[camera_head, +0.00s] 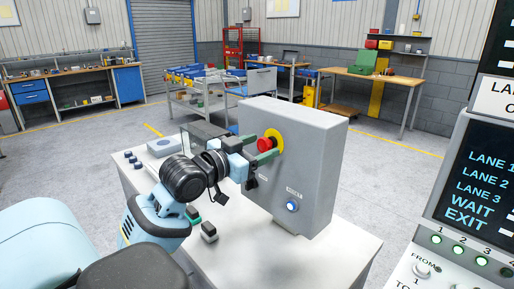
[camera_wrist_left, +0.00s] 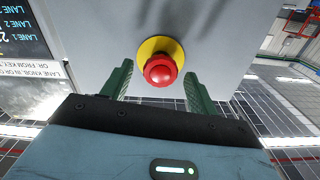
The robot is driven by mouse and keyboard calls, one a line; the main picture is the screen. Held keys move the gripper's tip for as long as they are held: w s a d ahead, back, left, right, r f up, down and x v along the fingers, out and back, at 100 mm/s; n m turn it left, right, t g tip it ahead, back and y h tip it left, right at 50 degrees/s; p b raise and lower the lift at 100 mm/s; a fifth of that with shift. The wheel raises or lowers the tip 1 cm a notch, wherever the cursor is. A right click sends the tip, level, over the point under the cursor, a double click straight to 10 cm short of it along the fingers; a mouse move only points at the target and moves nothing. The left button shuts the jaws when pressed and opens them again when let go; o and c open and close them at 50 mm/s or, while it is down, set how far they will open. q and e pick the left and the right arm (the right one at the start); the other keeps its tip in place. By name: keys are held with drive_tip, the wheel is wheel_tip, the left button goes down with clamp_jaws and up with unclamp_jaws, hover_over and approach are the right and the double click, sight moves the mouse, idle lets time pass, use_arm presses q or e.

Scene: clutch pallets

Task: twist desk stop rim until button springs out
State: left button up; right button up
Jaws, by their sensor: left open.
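The desk stop is a red mushroom button (camera_head: 265,144) on a yellow round backing (camera_head: 276,137), mounted on the face of a grey box on the desk. In the left wrist view the red button (camera_wrist_left: 160,70) sits in front of the yellow disc (camera_wrist_left: 152,48). My left gripper (camera_head: 262,150) is at the button, its green fingers apart. In the left wrist view the open gripper (camera_wrist_left: 155,85) has one finger on each side of the button, with visible gaps. I cannot tell whether the button is pressed in. My right gripper is not in view.
The grey box (camera_head: 310,165) stands on a white desk (camera_head: 250,260) and carries a lit blue button (camera_head: 292,206) lower down. A lane panel (camera_head: 480,190) stands at the right. Workbenches line the back.

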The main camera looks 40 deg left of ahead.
use_arm(q)
drive_tip(key=shift+c, duration=0.2)
drive_tip(key=c, duration=0.9)
drive_tip(key=shift+c, duration=0.3)
drive_tip(key=shift+m, duration=0.4)
drive_tip(key=m, duration=0.3)
drive_tip(key=shift+m, duration=1.7)
